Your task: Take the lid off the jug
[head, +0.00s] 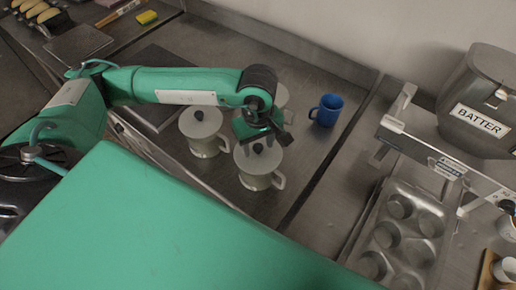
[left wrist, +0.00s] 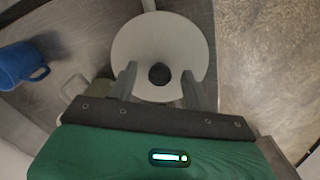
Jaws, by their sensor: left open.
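A pale jug (head: 258,182) with a round light-grey lid (head: 250,165) and dark knob (head: 258,148) stands on the steel counter in the middle of the head view. My left gripper (head: 262,136) is open just above this lid, pointing down. In the left wrist view the lid (left wrist: 160,35) lies below my left gripper (left wrist: 159,83), with the knob (left wrist: 159,73) between the two fingers. Whether the fingers touch the knob I cannot tell. My right gripper is not in view.
A similar lidded jug (head: 203,125) stands to the left, and another vessel is partly hidden behind my gripper. A blue mug (head: 327,110) stands behind right. A muffin tin (head: 412,222) and a batter hopper (head: 480,105) are at the right.

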